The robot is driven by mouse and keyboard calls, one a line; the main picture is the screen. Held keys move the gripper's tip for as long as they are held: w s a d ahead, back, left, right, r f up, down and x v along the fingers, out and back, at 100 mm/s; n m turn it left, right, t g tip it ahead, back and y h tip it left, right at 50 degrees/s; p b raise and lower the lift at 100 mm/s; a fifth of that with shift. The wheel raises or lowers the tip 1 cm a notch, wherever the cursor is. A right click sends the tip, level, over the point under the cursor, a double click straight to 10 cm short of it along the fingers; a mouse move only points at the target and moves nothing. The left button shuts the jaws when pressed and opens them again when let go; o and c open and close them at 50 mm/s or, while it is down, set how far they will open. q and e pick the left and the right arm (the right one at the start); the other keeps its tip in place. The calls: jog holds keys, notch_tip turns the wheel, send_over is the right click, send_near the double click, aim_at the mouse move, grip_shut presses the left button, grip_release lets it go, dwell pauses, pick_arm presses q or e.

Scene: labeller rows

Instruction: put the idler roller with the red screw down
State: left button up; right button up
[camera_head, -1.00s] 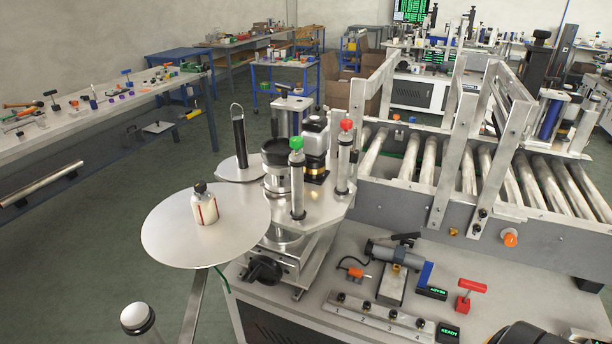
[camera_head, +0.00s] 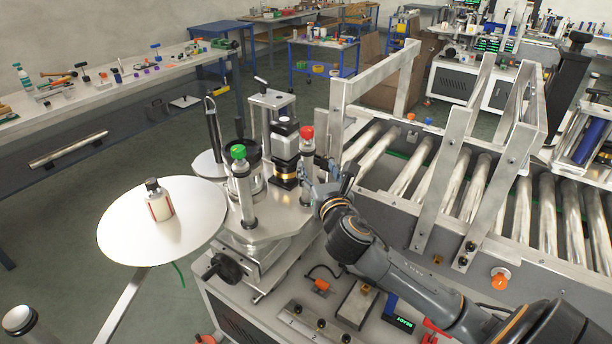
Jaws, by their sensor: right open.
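The idler roller with the red screw (camera_head: 307,168) stands upright on the labeller's metal plate (camera_head: 270,222), its red knob on top. My right gripper (camera_head: 322,178) is open at the roller's right side, its fingers close to the roller's shaft. I cannot tell whether they touch it. A similar roller with a green screw (camera_head: 243,184) stands upright to the left on the same plate. My left gripper is not in view.
A black and silver unit (camera_head: 285,150) stands between the two rollers. The roller conveyor (camera_head: 440,185) with metal frames is at right. A block (camera_head: 357,305) and a ruled bar lie in front.

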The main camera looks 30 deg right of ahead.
aim_at(309, 137)
jog(key=shift+n, duration=0.4)
jog(key=x, duration=0.2)
jog(key=r+p+x, duration=0.1)
jog(key=x, duration=0.2)
jog(key=p+x, duration=0.1)
jog(key=x, duration=0.2)
jog(key=shift+w+d+r, duration=0.15)
jog(key=shift+r, duration=0.25)
jog(key=p+x, duration=0.1)
jog(key=x, duration=0.1)
jog(key=p+x, duration=0.1)
jog(key=x, duration=0.1)
jog(key=shift+w+d+r, duration=0.2)
jog(key=shift+w+d, duration=0.05)
jog(key=shift+w, duration=0.1)
jog(key=shift+w+d+f, duration=0.1)
jog(key=shift+w+f, duration=0.05)
jog(key=shift+w, duration=0.3)
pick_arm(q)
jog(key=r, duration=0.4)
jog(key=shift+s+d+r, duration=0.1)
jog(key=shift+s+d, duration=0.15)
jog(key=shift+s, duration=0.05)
pick_arm(e)
jog(key=shift+s, duration=0.1)
grip_shut()
